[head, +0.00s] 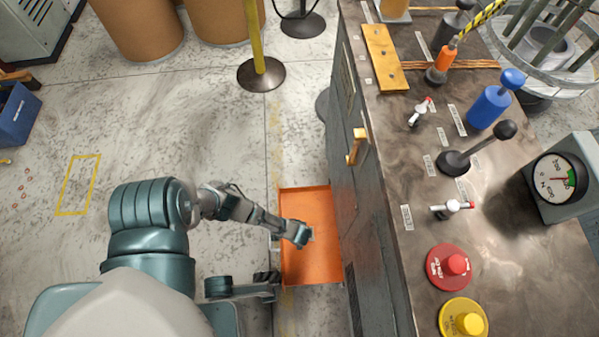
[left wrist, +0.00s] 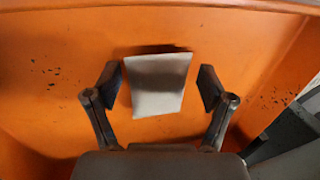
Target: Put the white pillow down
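The white pillow (left wrist: 157,86) shows in the left wrist view as a small pale grey-white block against the orange surface of the tray (left wrist: 60,75). A dark shadow lies by its upper edge. My left gripper (left wrist: 160,84) has its two dark fingers spread, one on each side of the pillow, with narrow gaps visible. In the head view my left gripper (head: 304,236) is over the orange tray (head: 312,265), and the pillow is too small there to make out clearly. Whether the pillow rests fully on the tray is hard to tell.
A workbench (head: 388,235) with levers, a red button (head: 455,265), a yellow button (head: 465,320) and a gauge (head: 560,178) stands right of the tray. A yellow post on a dark base (head: 261,75) stands behind. Open floor lies to the left.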

